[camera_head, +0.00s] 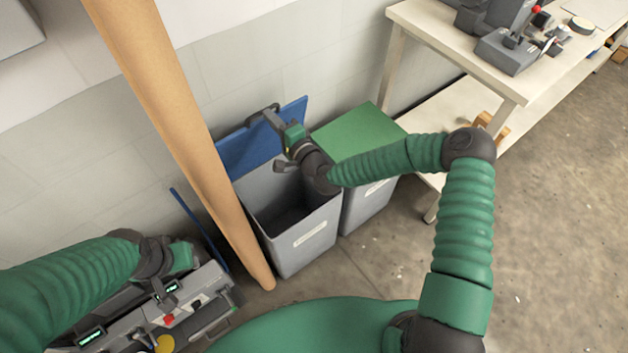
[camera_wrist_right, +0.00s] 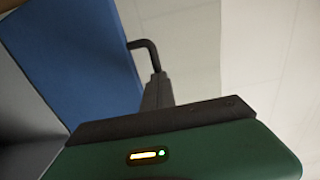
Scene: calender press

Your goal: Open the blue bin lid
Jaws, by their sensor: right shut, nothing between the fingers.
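The blue lid (camera_head: 245,148) stands raised at the back of a grey bin (camera_head: 297,243), close to the wall. The bin is open and its dark inside shows. My right gripper (camera_head: 263,114) is shut and empty at the lid's top edge. In the right wrist view the blue lid (camera_wrist_right: 75,55) fills the upper left, with the gripper's dark fingers (camera_wrist_right: 150,70) beside its edge. I cannot tell if they touch. My left arm's end (camera_head: 170,258) is at lower left, its fingers not clear.
A second bin with a green lid (camera_head: 357,132), shut, stands to the right. A brown post (camera_head: 185,135) rises just left of the open bin. A white workbench (camera_head: 450,35) with grey equipment is at upper right. A grey machine (camera_head: 190,310) lies at lower left. Floor at right is clear.

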